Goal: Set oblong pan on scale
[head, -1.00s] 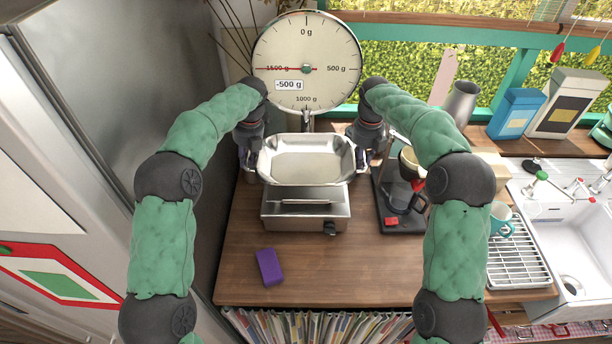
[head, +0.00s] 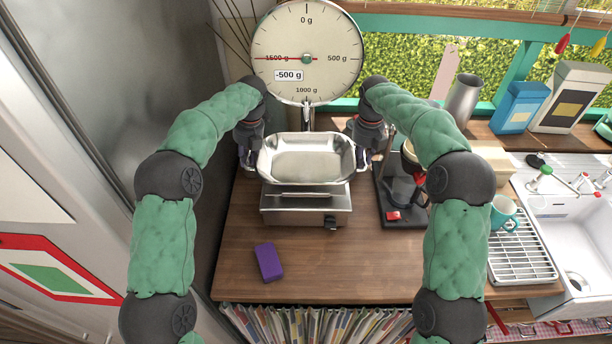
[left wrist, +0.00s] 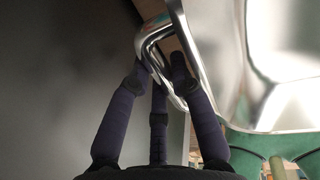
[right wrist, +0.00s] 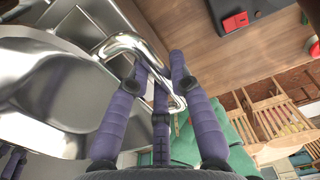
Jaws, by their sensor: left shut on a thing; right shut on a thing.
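The oblong pan (head: 306,164), silver with flared rims, is level and empty between my two grippers. My left gripper (head: 248,156) is shut on its left handle; the left wrist view shows the fingers around the bent handle bar (left wrist: 165,35). My right gripper (head: 363,158) is shut on the right handle (right wrist: 125,42). The scale has a big round dial (head: 307,80) behind the pan, with a red needle and a label of -500 g. The pan is in front of the dial's stem and over a silver box with a knob (head: 305,208); a gap or contact beneath is unclear.
A black and red appliance (head: 400,195) stands close right of my right gripper. A purple block (head: 269,262) lies on the wooden counter (head: 350,265) in front. A drying rack (head: 520,258) and a sink (head: 570,225) are at the right. A grey wall is close on the left.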

